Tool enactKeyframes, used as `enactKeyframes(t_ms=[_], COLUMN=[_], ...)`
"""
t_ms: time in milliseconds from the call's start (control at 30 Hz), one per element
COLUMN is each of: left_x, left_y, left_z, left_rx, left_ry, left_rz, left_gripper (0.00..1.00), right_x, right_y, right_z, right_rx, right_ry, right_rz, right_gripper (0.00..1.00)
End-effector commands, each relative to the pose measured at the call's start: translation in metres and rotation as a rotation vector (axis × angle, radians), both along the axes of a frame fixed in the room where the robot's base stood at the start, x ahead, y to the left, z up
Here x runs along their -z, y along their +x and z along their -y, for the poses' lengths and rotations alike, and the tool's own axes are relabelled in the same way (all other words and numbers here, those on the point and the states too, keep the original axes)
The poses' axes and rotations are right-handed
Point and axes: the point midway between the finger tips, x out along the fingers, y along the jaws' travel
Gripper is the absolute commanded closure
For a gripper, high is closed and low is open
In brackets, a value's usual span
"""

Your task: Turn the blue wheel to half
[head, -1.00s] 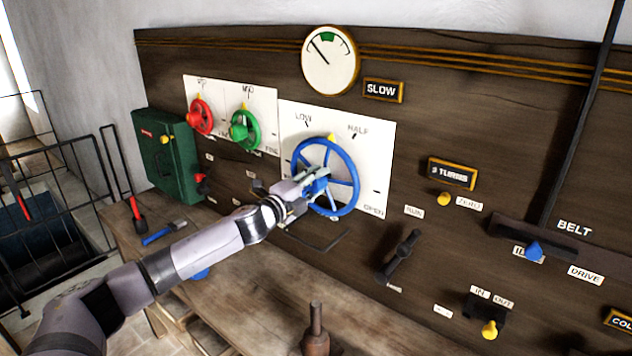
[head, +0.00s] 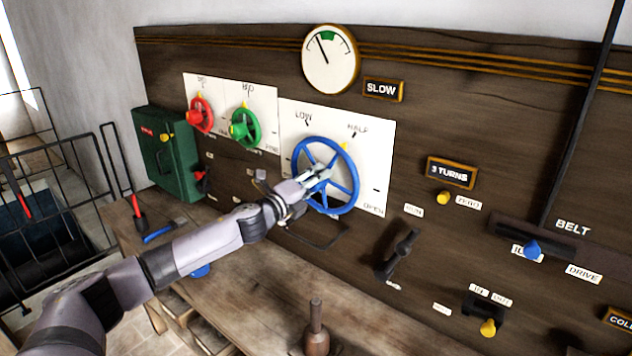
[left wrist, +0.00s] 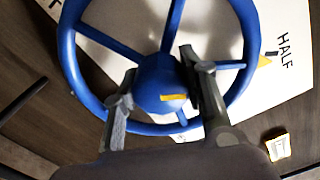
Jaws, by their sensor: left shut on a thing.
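The blue wheel (head: 356,182) stands on a white dial plate (head: 377,150) marked LOW, HALF and OPEN. Its yellow pointer (head: 344,147) is at the upper right of the rim, close to the HALF tick. In the left wrist view the pointer (left wrist: 265,61) lies right by the black tick beside the word HALF. My left gripper (head: 318,174) is at the wheel's middle. In the left wrist view its fingers lie on either side of the blue hub (left wrist: 158,84), shut on it. My right gripper is not in view.
A round gauge (head: 329,60) hangs above, its needle near the green band. Smaller red (head: 202,115) and green (head: 245,128) wheels are at left. A black crank handle (head: 398,255) is at lower right. A wooden bench (head: 255,290) runs below.

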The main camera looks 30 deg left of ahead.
Motion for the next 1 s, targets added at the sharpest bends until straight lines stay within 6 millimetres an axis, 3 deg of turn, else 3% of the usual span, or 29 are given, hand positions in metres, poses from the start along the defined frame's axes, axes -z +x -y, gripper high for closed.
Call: enactKeyframes(t_ms=[100,133,433,767,1000], left_x=[0.002,0.002,0.001,0.001,0.003], left_y=[0.000,0.000,0.000,-0.001,-0.021], left_z=[0.001,0.001,0.001,0.000,-0.002], left_rx=[0.002,0.002,0.002,0.001,0.000], left_ry=[-0.001,-0.001,-0.002,-0.002,-0.002], left_rz=[-0.004,-0.004,-0.002,-0.001,-0.005], left_gripper=[0.89,0.61,0.41,0.41,0.41], right_x=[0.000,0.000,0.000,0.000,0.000], right_y=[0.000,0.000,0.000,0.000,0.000], right_z=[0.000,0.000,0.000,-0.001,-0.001], right_rx=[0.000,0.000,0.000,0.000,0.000], right_ry=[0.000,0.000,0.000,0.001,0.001], right_rz=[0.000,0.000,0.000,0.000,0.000], right_gripper=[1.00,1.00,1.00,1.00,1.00])
